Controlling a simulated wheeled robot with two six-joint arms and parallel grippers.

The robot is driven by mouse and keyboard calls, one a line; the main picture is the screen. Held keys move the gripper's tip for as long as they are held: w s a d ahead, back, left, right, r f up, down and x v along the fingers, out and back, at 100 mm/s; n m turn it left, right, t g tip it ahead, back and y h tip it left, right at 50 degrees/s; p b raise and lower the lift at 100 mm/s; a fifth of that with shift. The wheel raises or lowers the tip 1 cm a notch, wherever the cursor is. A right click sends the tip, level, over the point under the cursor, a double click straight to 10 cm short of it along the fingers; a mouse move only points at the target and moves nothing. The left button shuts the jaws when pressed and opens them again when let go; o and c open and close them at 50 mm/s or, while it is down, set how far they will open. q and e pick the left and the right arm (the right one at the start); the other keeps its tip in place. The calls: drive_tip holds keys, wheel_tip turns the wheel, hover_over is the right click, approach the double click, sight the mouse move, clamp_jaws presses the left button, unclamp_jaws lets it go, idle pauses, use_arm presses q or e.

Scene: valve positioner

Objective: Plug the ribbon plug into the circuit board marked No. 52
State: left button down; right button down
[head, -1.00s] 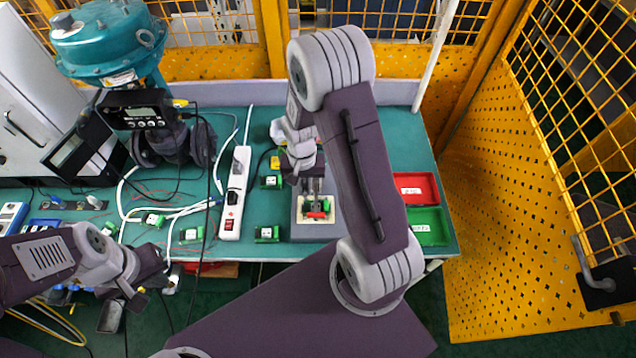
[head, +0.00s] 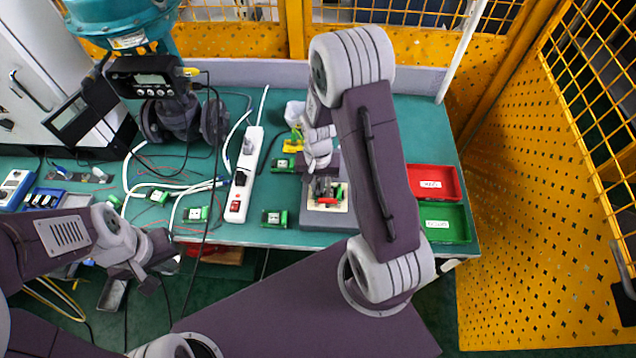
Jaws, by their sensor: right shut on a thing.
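Several small green circuit boards lie on the teal bench, among them one (head: 283,163) and one (head: 275,218) beside the grey fixture block (head: 316,219), and one (head: 195,214) further left. Their markings are too small to read, so I cannot tell which is No. 52. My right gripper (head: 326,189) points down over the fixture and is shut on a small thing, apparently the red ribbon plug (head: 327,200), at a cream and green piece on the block. The fingers and arm partly hide the contact. My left gripper (head: 130,284) is open and empty at the bench's front left.
A white power strip (head: 243,180) lies left of the fixture. A red tray (head: 434,182) and a green tray (head: 443,222) stand at the right. A teal valve actuator (head: 125,18) with a black positioner (head: 153,78) stands back left. White cables cross the left bench.

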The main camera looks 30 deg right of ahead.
drive_tip(key=shift+f, duration=0.25)
idle(0.3)
idle(0.9)
drive_tip(key=shift+f, duration=0.35)
idle(0.5)
drive_tip(key=shift+s, duration=0.1)
idle(0.6)
drive_tip(key=c, duration=1.6)
unclamp_jaws()
drive_tip(key=shift+o, duration=1.1)
drive_tip(key=shift+a, duration=0.15)
